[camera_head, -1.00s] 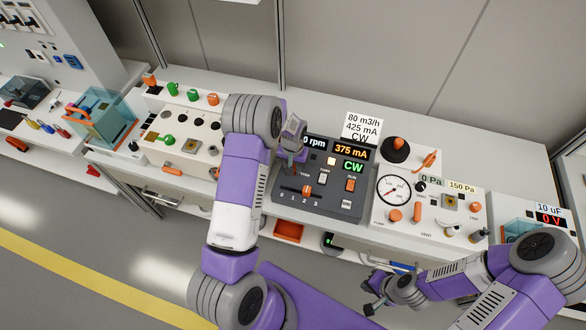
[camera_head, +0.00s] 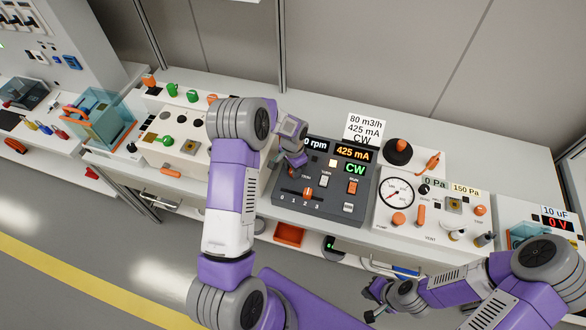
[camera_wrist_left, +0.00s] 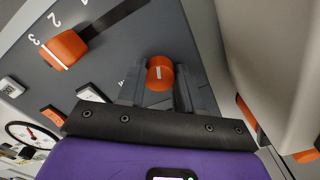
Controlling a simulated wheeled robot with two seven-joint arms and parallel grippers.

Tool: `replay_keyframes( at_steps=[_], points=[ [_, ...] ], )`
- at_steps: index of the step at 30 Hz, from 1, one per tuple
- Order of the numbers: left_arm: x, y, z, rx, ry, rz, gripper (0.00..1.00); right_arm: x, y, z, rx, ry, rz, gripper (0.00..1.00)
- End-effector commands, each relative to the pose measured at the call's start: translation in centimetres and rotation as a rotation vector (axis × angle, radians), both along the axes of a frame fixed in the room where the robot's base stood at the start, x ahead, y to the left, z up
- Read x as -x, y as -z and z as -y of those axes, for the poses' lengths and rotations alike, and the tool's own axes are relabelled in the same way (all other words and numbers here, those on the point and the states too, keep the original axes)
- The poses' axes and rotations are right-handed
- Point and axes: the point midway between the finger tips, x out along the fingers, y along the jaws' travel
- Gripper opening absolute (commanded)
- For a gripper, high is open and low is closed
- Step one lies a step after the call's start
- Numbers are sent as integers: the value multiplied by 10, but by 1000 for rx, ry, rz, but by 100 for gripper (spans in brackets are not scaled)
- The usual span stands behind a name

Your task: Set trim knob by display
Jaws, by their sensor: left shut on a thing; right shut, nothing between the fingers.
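The dark control panel (camera_head: 335,208) has a partly covered rpm display (camera_head: 315,144), an orange display (camera_head: 353,154) reading 425 mA and a green one (camera_head: 355,168) reading CW. My left gripper (camera_head: 294,170) is at the panel's left side. The left wrist view shows it shut on an orange trim knob (camera_wrist_left: 160,73) with a white line, the fingers on either side. In the head view the gripper mostly hides this knob. My right gripper (camera_head: 372,302) is shut and empty, low in front of the bench.
An orange selector (camera_head: 307,193) on a 0 to 3 scale sits just right of the held knob; the left wrist view also shows it (camera_wrist_left: 64,50). Rocker switches (camera_head: 352,188) are further right. A white gauge panel (camera_head: 410,210) stands beside the dark panel.

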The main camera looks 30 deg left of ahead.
Motion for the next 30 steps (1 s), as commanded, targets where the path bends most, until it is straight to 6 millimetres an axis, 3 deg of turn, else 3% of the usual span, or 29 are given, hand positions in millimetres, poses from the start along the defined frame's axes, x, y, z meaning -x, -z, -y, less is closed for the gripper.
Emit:
replay_keyframes(
  at_steps=[14,15,19,30],
  points=[
    [0,0,-1,0,13,-1,4,0,0,0,0,0,0,0],
    [0,0,-1,0,13,-1,39,0,0,0,0,0,0,0],
    [0,0,-1,0,12,-1,59,0,0,0,0,0,0,0],
    [-1,-7,0,0,12,2,60,0,-1,0,0,0,0,0]
  ],
)
